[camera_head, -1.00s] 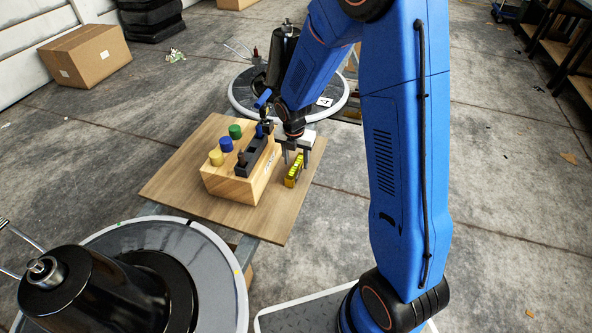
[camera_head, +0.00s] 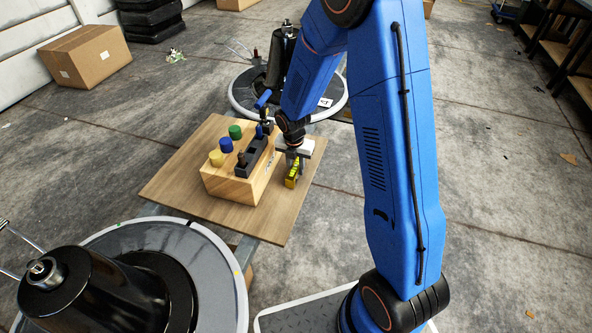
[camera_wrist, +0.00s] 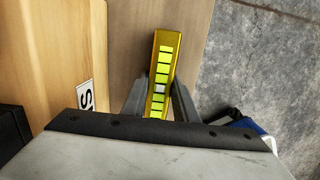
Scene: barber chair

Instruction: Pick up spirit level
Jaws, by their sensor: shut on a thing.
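The spirit level (camera_head: 291,177) is a small yellow bar with bright green-yellow marks. It is at the right part of the wooden board (camera_head: 190,150), beside the wooden block. In the wrist view the spirit level (camera_wrist: 163,75) lies lengthwise between the two grey fingers. My gripper (camera_head: 292,165) is over it, and its fingers (camera_wrist: 158,95) are shut on its sides. The near end of the level is hidden by the gripper body in the wrist view. I cannot tell whether the level touches the board.
A wooden block (camera_head: 229,186) with green, blue and yellow knobs and a dark grey rack stands close left of my gripper. Black chair bases on round grey plates stand behind the board (camera_head: 240,98) and front left (camera_head: 215,275). A cardboard box (camera_head: 88,57) lies back left.

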